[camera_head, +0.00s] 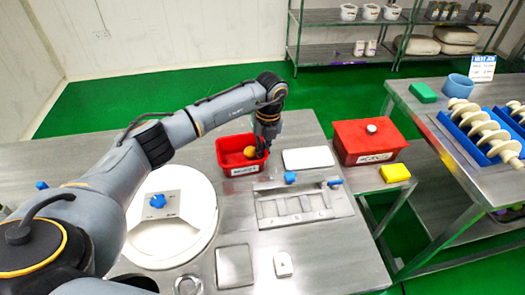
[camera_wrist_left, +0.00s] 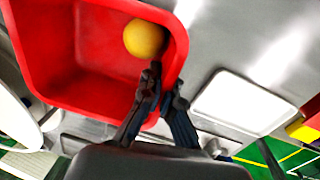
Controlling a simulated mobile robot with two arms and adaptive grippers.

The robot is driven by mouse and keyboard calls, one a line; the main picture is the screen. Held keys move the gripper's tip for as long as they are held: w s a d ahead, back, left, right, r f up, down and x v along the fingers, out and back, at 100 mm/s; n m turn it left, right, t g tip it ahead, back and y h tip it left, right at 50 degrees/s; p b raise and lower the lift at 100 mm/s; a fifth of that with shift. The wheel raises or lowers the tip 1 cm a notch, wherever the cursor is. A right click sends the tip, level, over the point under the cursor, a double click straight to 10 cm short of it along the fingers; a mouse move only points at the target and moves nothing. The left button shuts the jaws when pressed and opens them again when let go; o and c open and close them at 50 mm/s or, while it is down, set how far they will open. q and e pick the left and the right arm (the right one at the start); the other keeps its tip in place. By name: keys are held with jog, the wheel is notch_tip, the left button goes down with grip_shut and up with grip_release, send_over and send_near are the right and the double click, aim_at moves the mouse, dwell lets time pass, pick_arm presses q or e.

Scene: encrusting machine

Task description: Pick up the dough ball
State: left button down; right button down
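The dough ball is a yellow-orange ball (camera_head: 249,152) inside a red open tray (camera_head: 226,146), near the tray's right side. In the left wrist view the ball (camera_wrist_left: 144,39) sits by the wall of the red tray (camera_wrist_left: 100,98), just beyond my fingertips. My left gripper (camera_head: 264,146) reaches down at the tray's right edge, right of the ball. In the wrist view its two dark fingers (camera_wrist_left: 166,82) are close together with a small gap and no ball between them. Whether a fingertip touches the ball or tray is unclear. My right gripper is not in view.
A white flat tray (camera_head: 308,158) lies just right of the red tray. Beyond it are a red lidded box (camera_head: 368,141) and a yellow block (camera_head: 395,173). A metal fixture with blue knobs (camera_head: 303,204) stands in front. A large white disc (camera_head: 172,216) lies to the left.

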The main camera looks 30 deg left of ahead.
pick_arm(q)
jog(key=c, duration=1.5)
grip_release()
jog(key=shift+f, duration=0.1)
